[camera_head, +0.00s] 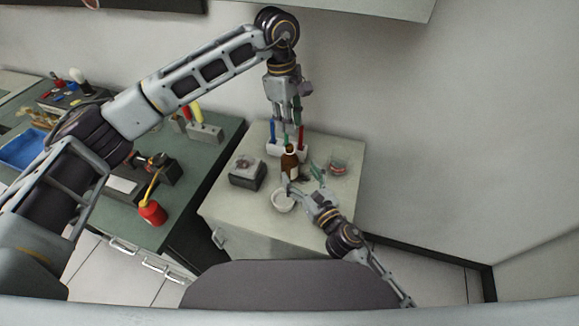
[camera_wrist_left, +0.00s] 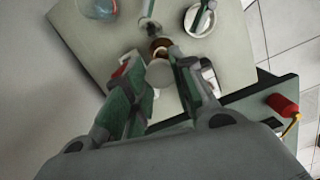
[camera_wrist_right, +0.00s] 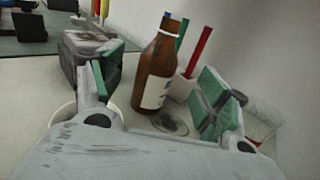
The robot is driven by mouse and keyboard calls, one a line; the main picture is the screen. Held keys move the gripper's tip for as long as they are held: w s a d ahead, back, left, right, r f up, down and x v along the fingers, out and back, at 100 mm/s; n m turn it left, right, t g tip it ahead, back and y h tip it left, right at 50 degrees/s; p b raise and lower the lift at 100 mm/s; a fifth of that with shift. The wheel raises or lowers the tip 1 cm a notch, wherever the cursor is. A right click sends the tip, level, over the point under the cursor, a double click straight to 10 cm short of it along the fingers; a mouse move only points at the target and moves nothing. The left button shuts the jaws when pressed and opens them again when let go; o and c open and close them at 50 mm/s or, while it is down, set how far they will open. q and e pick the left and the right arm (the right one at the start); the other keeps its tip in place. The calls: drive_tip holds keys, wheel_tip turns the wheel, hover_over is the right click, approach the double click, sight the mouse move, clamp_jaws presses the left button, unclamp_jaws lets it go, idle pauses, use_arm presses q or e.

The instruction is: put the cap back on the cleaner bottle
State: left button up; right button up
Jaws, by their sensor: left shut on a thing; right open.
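The brown cleaner bottle (camera_head: 290,162) stands upright on the small pale table. In the right wrist view the bottle (camera_wrist_right: 158,70) has a white label and a narrow neck, with no cap visible on its top. My left gripper (camera_head: 284,122) is above the bottle, pointing down, shut on a pale round thing that looks like the cap (camera_wrist_left: 159,74). The bottle's brown top (camera_wrist_left: 159,45) shows just beyond it in the left wrist view. My right gripper (camera_wrist_right: 163,90) is open, low over the table, its fingers on either side of the bottle, apart from it.
A white holder (camera_head: 276,148) with blue, green and red markers stands close behind the bottle. A dark box (camera_head: 247,175) is to the left, a white bowl (camera_head: 282,203) in front, and a glass bowl (camera_head: 339,165) to the right. A green bench (camera_head: 205,160) adjoins on the left.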

sight(294, 166)
drive_tip(key=shift+f, duration=0.3)
drive_tip(key=shift+x, duration=3.7)
drive_tip(key=c, duration=1.5)
use_arm(q)
drive_tip(key=shift+f, duration=2.5)
drive_tip(key=shift+f, duration=0.9)
drive_tip(key=shift+f, duration=0.55)
